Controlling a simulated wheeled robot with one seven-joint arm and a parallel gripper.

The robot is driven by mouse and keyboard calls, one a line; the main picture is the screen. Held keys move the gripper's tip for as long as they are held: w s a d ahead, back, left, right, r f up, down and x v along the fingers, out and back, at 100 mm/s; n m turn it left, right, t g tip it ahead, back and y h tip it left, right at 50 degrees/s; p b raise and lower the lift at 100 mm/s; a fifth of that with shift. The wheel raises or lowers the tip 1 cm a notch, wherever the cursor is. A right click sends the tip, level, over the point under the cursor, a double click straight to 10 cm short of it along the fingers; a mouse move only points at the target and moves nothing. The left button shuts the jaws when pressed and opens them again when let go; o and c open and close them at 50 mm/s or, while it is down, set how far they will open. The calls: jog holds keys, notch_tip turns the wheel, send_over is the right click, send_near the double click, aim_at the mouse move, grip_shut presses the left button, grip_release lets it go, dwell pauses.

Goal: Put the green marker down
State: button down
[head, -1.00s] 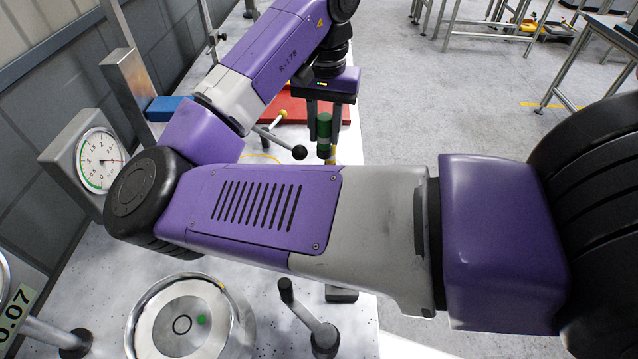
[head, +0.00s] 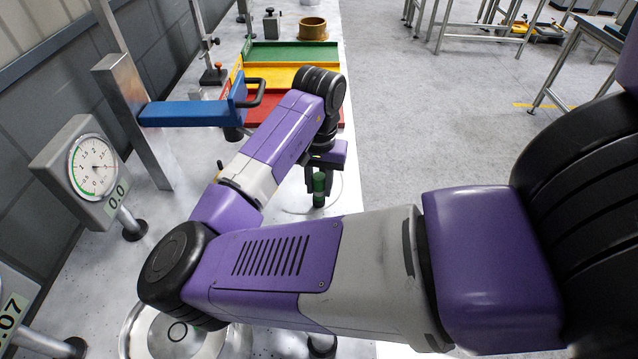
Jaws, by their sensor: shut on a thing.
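The green marker (head: 318,189) is a small upright dark green cylinder with a lighter band, near the right edge of the white bench. My gripper (head: 320,176) is shut on its upper part from above. The marker's lower end is close to the bench top, near a thin round outline on the surface; I cannot tell whether it touches. My own arm crosses the foreground and hides part of the bench.
Green (head: 290,51), yellow (head: 272,77) and red (head: 268,105) trays lie behind my arm, with a brown ring (head: 313,30) beyond. A blue clamp arm (head: 185,114) reaches in from a metal post. A dial gauge (head: 93,166) stands at left. The floor at right is clear nearby.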

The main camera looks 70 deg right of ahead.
jog(key=c, duration=1.1)
grip_release()
notch_tip(320, 180, up, 12)
jog(key=shift+r, duration=0.1)
jog(key=shift+s, duration=0.1)
